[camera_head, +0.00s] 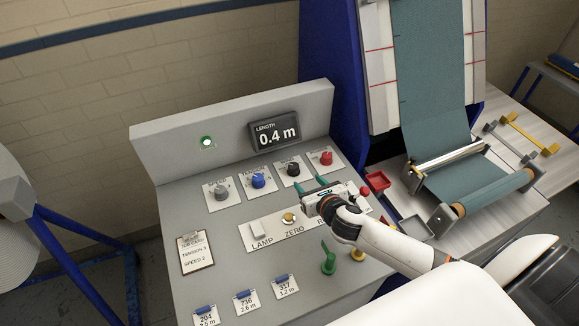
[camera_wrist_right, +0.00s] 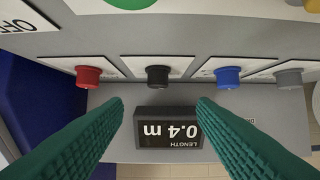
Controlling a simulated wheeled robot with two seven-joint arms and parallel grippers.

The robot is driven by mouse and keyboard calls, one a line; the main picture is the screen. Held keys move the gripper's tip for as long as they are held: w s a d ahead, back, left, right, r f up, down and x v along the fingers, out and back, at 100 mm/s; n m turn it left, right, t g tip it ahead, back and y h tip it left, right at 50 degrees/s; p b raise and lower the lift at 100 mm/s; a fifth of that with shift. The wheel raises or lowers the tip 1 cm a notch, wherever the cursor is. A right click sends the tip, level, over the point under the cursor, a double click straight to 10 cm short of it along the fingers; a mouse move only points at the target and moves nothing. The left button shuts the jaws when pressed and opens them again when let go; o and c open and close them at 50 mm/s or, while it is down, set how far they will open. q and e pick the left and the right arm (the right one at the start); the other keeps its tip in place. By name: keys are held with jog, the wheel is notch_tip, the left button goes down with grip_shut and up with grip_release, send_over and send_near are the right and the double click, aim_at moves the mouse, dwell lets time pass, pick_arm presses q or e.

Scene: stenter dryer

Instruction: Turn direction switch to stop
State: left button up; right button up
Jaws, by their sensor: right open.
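A row of four knobs sits on the sloped grey panel: grey (camera_head: 221,192), blue (camera_head: 258,180), black (camera_head: 293,169) and red (camera_head: 326,158). Their labels are too small to read surely, so I cannot tell by text which is the direction switch. My right gripper (camera_head: 309,182) is open and empty, just in front of the black and red knobs. In the right wrist view, which looks upside down, the black knob (camera_wrist_right: 158,77) appears between the two green fingers (camera_wrist_right: 160,103), with no visible contact. My left gripper is out of view.
The length display (camera_head: 275,131) reads 0.4 m behind the knobs. A clipboard (camera_head: 195,252) lies left. Teal cloth (camera_head: 429,70) and rollers stand right.

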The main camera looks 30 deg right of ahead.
aim_at(295, 168)
jog(key=x, duration=0.3)
jog(key=shift+w+d+f, duration=0.1)
jog(key=shift+w+d, duration=0.05)
jog(key=shift+w, duration=0.1)
jog(key=x, duration=0.6)
jog(key=shift+w+f, duration=0.15)
jog(key=shift+w, duration=0.15)
jog(key=shift+w+f, duration=0.25)
jog(key=shift+w, duration=0.15)
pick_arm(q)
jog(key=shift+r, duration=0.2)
pick_arm(e)
jog(key=shift+c, duration=1.2)
jog(key=c, duration=0.7)
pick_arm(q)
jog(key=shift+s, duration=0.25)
pick_arm(e)
jog(key=shift+c, duration=0.2)
